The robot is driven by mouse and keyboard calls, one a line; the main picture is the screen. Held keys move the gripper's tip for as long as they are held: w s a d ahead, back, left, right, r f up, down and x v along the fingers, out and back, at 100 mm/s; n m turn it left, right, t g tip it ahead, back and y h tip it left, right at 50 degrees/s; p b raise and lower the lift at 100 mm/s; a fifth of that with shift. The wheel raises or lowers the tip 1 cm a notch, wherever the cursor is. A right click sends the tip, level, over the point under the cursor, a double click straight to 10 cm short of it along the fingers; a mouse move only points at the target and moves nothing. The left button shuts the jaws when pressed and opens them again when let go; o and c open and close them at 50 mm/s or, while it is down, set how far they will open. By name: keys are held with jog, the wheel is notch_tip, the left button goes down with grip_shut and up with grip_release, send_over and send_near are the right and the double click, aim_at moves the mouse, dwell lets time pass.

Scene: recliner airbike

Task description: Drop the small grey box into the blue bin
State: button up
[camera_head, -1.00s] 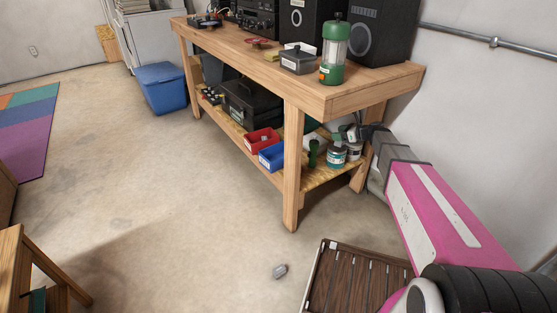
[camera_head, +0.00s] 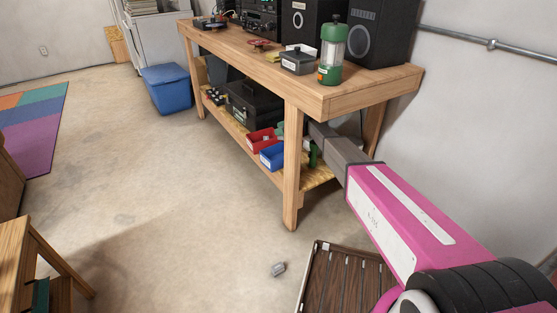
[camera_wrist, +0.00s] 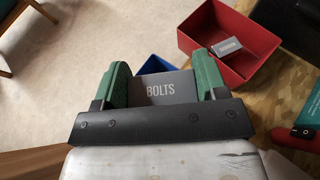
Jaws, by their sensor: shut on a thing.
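My gripper (camera_wrist: 165,88) has green fingers shut on a small grey box labelled BOLTS (camera_wrist: 172,90) in the wrist view. The blue bin (camera_wrist: 153,64) shows just beyond the held box, which hides most of it. In the head view the blue bin (camera_head: 271,158) stands on the workbench's lower shelf, beside the red bin (camera_head: 261,139). My arm reaches in behind the front table leg, which partly hides the gripper, and the held box cannot be made out there.
The red bin (camera_wrist: 230,68) holds another small grey labelled box (camera_wrist: 228,46). The workbench leg (camera_head: 291,165) stands right by the bins. A black case (camera_head: 254,103) sits behind them on the shelf. A larger blue tub (camera_head: 167,88) stands on the floor further off.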

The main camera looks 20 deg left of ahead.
aim_at(280, 137)
jog(key=shift+f, duration=2.85)
jog(key=o, duration=1)
jog(key=shift+o, duration=0.2)
jog(key=shift+d, duration=0.1)
jog(key=s+v, duration=0.1)
jog(key=v, duration=0.9)
jog(key=shift+w+d, duration=0.3)
jog(key=shift+w, duration=0.15)
jog(key=s+d+r+n+h, duration=0.1)
jog(key=s+d+n+h, duration=0.3)
jog(key=s+d, duration=1)
jog(key=s+d+r+n+h, duration=0.2)
jog(key=s+d+n+h, duration=0.3)
jog(key=s+d, duration=0.9)
jog(key=s+d+r+n+t+h, duration=0.1)
jog(key=s+d+n+h, duration=0.3)
jog(key=s+d+n, duration=0.4)
jog(key=s+d, duration=0.6)
jog(key=d, duration=0.4)
jog(key=shift+s+r, duration=0.25)
jog(key=shift+r, duration=0.1)
